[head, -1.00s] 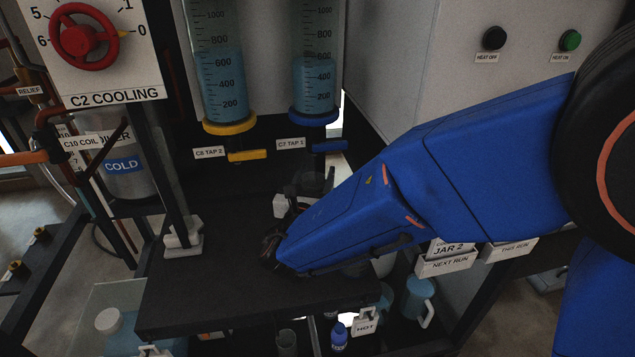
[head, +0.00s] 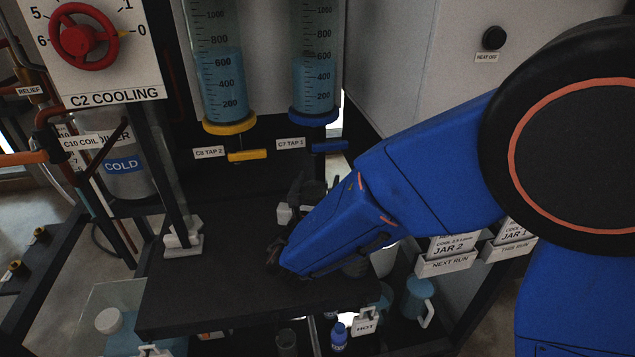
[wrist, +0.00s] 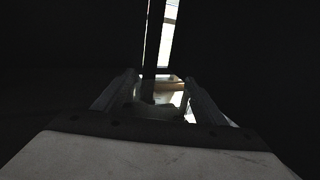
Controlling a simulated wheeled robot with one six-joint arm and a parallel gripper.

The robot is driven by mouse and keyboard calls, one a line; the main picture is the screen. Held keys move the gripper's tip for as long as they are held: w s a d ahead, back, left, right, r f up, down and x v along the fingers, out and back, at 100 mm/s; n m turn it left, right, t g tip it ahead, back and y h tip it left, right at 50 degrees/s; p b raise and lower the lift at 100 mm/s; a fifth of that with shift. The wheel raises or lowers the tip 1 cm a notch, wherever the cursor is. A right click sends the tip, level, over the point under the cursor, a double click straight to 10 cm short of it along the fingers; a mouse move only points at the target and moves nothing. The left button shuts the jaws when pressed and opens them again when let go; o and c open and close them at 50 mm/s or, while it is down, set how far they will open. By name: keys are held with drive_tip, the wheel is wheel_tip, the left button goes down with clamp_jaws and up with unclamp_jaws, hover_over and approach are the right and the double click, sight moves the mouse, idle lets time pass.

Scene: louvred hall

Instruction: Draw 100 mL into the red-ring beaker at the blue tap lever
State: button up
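The blue tap lever (head: 330,146) sits under the right cylinder (head: 314,85), beside a label reading C7 TAP 1. That cylinder holds blue liquid to about the 600 mark. My gripper is mostly hidden in the head view behind my blue forearm. Dark parts, perhaps my gripper, show just below the blue lever. In the wrist view my gripper (wrist: 160,88) has two fingers apart, with a dim pale shape between them. Whether it is a held beaker cannot be told. No red ring can be made out in either view.
A yellow tap lever (head: 248,155) is under the left cylinder (head: 221,85). The dark bench top (head: 205,275) is clear at the front left. A white-footed post (head: 183,240) stands at its left. Jugs and bottles are below it. The wrist view is very dark.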

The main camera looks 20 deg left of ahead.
drive_tip(key=shift+r, duration=0.1)
drive_tip(key=shift+s, duration=0.25)
drive_tip(key=s, duration=0.3)
drive_tip(key=s+d, duration=0.1)
drive_tip(key=s, duration=0.3)
drive_tip(key=s+d, duration=0.1)
drive_tip(key=s, duration=0.3)
drive_tip(key=shift+s, duration=0.2)
